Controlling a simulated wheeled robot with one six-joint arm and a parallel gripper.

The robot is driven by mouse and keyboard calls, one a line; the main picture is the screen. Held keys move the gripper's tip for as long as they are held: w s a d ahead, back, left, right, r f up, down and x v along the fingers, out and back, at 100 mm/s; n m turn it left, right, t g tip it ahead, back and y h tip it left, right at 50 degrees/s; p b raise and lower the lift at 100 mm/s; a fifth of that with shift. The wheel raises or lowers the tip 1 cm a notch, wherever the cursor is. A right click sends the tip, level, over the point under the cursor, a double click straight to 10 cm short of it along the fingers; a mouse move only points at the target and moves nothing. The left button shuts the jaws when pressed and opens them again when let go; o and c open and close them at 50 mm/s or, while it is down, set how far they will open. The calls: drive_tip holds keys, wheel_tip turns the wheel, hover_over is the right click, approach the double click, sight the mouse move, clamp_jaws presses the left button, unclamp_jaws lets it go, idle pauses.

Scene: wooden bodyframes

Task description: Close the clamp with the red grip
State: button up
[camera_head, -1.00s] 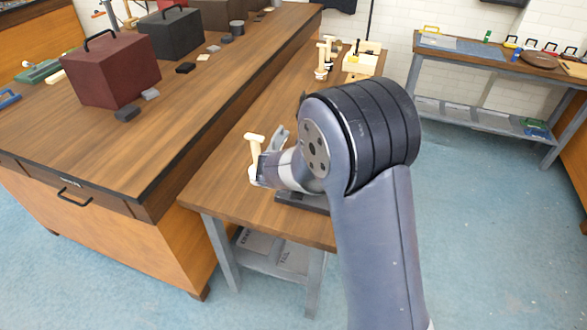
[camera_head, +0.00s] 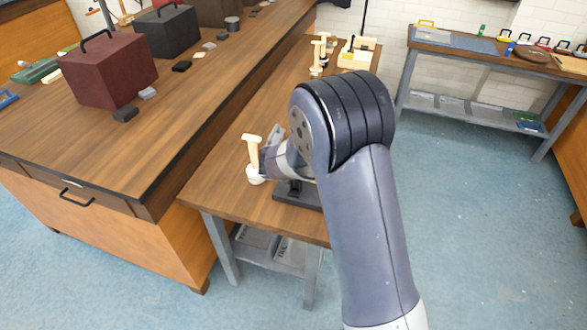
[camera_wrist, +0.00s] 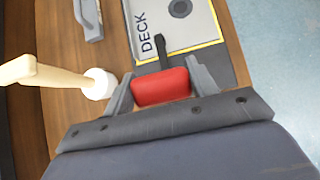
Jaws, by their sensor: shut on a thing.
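The clamp's red grip (camera_wrist: 161,87) shows in the wrist view, between the two fingers of my gripper (camera_wrist: 160,86). The fingers are shut on it, one on each side. A dark lever arm (camera_wrist: 160,48) runs from the grip up toward a light plate marked "DECK" (camera_wrist: 180,25) with a yellow edge. In the head view my arm hides the red grip and most of the clamp. A dark base (camera_head: 298,193) shows under my wrist on the narrow wooden table.
A cream T-shaped handle on a round white foot (camera_wrist: 98,84) stands just left of my gripper; it also shows in the head view (camera_head: 254,158). A grey handle-like part (camera_wrist: 88,18) lies farther off. A large workbench (camera_head: 90,150) with boxes is at left.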

drive_tip(key=shift+w+r, duration=0.2)
drive_tip(key=o, duration=1)
drive_tip(key=shift+c, duration=0.2)
drive_tip(key=o, duration=0.4)
drive_tip(key=shift+s+f, duration=0.1)
drive_tip(key=shift+f, duration=0.05)
drive_tip(key=v, duration=1)
drive_tip(key=shift+s+a+r, duration=0.1)
drive_tip(key=shift+s+r, duration=0.15)
drive_tip(key=shift+s, duration=0.05)
drive_tip(key=x, duration=1)
drive_tip(key=shift+w+f, duration=0.25)
drive_tip(key=shift+f, duration=0.05)
